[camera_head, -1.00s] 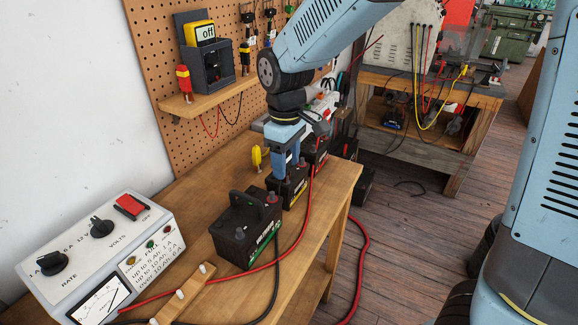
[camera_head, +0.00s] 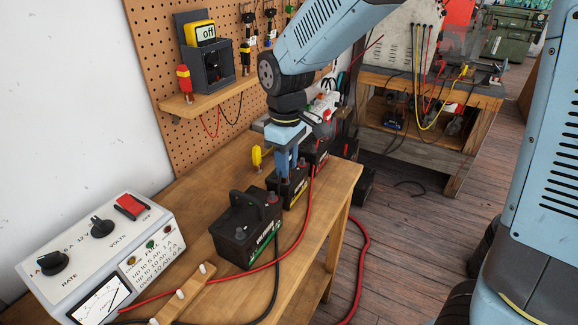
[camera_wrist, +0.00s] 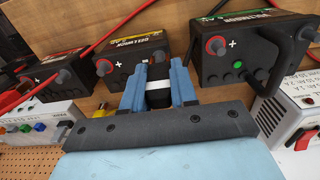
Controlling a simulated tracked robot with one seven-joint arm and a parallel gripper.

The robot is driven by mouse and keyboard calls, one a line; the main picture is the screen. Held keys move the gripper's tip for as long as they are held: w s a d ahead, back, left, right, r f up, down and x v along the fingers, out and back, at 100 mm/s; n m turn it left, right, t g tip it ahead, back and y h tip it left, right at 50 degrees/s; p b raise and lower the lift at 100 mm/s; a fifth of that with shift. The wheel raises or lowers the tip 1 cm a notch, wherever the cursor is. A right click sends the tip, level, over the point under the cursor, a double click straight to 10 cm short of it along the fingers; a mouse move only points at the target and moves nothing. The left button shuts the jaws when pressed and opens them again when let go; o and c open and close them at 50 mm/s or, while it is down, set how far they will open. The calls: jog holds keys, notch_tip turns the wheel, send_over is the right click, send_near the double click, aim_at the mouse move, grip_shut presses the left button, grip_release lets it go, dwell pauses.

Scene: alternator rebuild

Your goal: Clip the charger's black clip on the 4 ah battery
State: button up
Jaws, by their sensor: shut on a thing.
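My gripper (camera_head: 289,172) is over the yellow-labelled battery (camera_head: 296,192), which is in the middle of the row. In the wrist view, its two blue fingers (camera_wrist: 156,75) are shut on a dark piece with a pale band, seemingly the black clip (camera_wrist: 158,97). The jaws of the clip are hidden, so I cannot tell whether they touch a terminal. The same battery shows in the wrist view (camera_wrist: 113,61). The capacity marks are unreadable.
A green-labelled battery (camera_head: 240,232) with a handle stands nearer, and a red-labelled one (camera_head: 316,158) farther back. A red cable (camera_head: 225,277) crosses the bench (camera_head: 200,195). A yellow clip-like item (camera_head: 257,158) is left of my gripper. A wooden cable holder (camera_head: 190,296) lies in front.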

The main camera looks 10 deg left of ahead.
jog(key=shift+r, duration=2)
jog(key=shift+w, duration=0.1)
jog(key=shift+r, duration=0.35)
jog(key=r, duration=0.2)
jog(key=w+r, duration=0.1)
jog(key=shift+d, duration=0.25)
send_over(313, 152)
jog(key=w, duration=0.1)
jog(key=f, duration=0.4)
jog(key=shift+s+d+f, duration=0.1)
jog(key=shift+s, duration=0.1)
jog(key=shift+f, duration=0.65)
jog(key=shift+f, duration=0.2)
jog(key=shift+f, duration=0.9)
